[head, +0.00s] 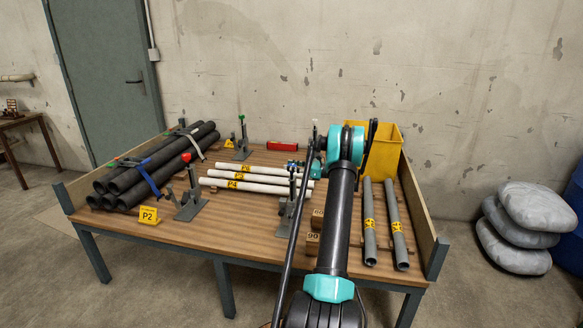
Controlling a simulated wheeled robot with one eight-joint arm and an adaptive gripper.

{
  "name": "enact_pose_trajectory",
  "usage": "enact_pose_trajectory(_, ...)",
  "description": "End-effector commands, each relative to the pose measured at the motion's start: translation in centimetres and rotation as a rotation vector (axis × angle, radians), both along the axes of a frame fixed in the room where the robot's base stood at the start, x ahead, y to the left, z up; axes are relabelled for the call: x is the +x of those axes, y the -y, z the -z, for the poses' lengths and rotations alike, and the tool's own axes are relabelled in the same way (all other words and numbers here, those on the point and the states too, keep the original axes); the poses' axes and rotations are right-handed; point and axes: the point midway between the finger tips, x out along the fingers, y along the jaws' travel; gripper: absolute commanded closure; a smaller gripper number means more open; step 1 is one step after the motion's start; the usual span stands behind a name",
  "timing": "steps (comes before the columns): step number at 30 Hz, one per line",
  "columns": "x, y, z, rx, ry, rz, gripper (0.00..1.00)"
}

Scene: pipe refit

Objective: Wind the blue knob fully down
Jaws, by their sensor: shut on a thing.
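My gripper (292,172) is small and dark in the head view, at the top of a grey clamp stand (289,208) by the right part of the white pipes (245,184). It is shut at the clamp's top, where the blue knob sits. The knob itself is hidden by the fingers, and its height on the screw cannot be read. My arm covers the area just right of the clamp.
Black pipes (130,182) are stacked at the table's left beside a red-knobbed clamp (190,200). A green-knobbed clamp (242,145) stands behind. Grey pipes (369,230) and a yellow bin (384,150) are at right. Wooden blocks (313,243) lie near my arm.

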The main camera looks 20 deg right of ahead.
Motion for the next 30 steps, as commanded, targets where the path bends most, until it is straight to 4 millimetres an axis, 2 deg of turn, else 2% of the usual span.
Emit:
enact_pose_trajectory(9,-0.03,0.04,0.04,0.0,0.0,-0.108,0.9)
enact_pose_trajectory(23,-0.03,0.04,0.03,-0.001,-0.001,-0.123,0.9)
enact_pose_trajectory(24,-0.03,0.04,0.03,-0.001,-0.001,-0.123,0.6)
enact_pose_trajectory(30,-0.01,0.01,0.02,0.0,0.0,-0.123,0.38)
